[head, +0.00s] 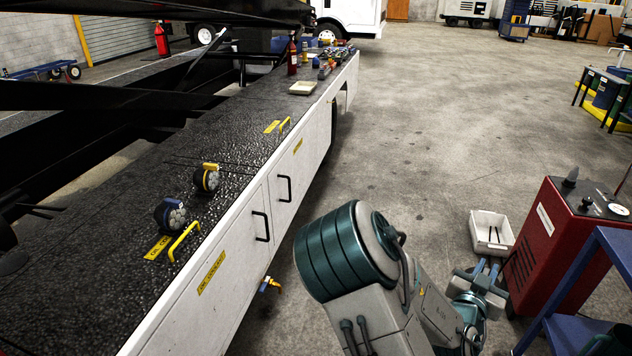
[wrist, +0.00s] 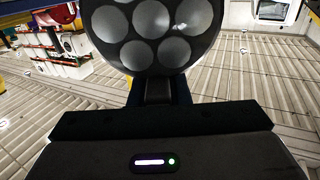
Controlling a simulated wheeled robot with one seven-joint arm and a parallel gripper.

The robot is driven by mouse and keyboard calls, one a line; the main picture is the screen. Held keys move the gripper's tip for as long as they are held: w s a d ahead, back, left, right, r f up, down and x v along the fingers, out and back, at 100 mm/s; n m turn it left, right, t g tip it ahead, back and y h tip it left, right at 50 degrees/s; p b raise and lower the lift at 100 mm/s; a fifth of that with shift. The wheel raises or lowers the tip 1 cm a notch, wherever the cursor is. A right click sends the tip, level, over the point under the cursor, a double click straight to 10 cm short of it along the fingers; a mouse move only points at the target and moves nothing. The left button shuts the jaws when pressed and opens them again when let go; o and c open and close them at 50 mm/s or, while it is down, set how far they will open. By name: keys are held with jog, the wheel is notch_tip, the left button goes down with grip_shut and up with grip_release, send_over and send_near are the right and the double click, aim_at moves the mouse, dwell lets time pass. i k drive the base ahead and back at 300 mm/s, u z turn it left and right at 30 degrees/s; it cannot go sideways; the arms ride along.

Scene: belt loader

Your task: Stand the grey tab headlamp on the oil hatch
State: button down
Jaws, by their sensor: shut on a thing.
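A round black headlamp (wrist: 160,35) with several pale lenses fills the top of the wrist view. It is held by its lower mount between the jaws of my gripper (wrist: 158,92); its tab colour is hidden. In the head view my gripper (head: 486,268) hangs low at the right, away from the deck, and the held lamp is hard to make out there. On the black deck (head: 120,205), a near yellow label (head: 157,247) and yellow handle (head: 184,241) mark one hatch; a farther label (head: 271,127) and handle (head: 285,126) mark another. The lettering is too small to read surely.
A blue-tab headlamp (head: 171,216) stands beside the near label, and a yellow-tab headlamp (head: 207,180) stands just beyond. A red machine (head: 560,240) and white bin (head: 490,232) are near my gripper.

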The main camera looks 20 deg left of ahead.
aim_at(77, 282)
jog(key=i, duration=1.55)
jog(key=u, duration=2.05)
